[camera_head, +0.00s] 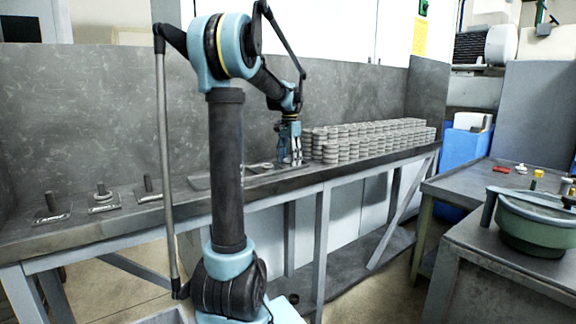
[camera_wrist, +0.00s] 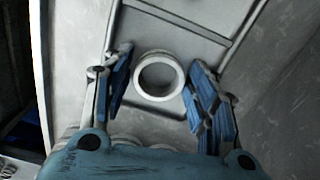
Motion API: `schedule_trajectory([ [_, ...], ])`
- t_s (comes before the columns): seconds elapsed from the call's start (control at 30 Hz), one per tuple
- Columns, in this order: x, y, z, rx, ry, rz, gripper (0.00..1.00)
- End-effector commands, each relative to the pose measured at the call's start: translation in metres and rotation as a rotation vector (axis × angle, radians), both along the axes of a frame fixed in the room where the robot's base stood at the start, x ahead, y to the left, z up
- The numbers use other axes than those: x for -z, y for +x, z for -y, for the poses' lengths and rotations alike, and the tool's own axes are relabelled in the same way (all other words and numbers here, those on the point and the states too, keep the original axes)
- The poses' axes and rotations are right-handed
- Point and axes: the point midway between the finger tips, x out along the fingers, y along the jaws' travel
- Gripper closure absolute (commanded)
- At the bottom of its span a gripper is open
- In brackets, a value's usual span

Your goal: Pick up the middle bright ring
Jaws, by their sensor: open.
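A bright ring (camera_wrist: 159,76) lies on the grey bench surface in the wrist view, roughly centred between the two blue fingers. My gripper (camera_wrist: 162,96) is open, with one finger on each side of the ring and gaps to both. In the head view my gripper (camera_head: 290,160) points down over the bench, at the left end of the stacked rings (camera_head: 370,139). The ring between the fingers cannot be made out in the head view. More pale ring edges show just beyond the gripper body at the bottom of the wrist view.
Small plates with upright pegs (camera_head: 52,208) stand on the left of the bench (camera_head: 170,215); one peg carries a ring (camera_head: 102,195). A tall grey back wall (camera_head: 110,110) runs behind the bench. A round green machine (camera_head: 535,220) stands on the right table.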

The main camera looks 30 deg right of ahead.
Motion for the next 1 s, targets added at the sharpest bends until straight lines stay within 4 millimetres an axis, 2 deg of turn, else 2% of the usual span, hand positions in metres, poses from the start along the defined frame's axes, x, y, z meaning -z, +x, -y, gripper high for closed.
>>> schedule_trajectory([
  [0.13,0.000,0.000,0.000,0.000,0.000,0.000,0.49],
  [0.3,0.000,0.000,0.000,0.000,0.000,0.000,0.84],
  [0.67,-0.005,0.000,0.000,0.000,0.000,0.000,0.85],
  [0.77,-0.015,0.000,0.000,0.000,0.000,0.000,0.85],
  [1.0,-0.057,0.000,0.000,0.000,0.000,0.000,0.85],
])
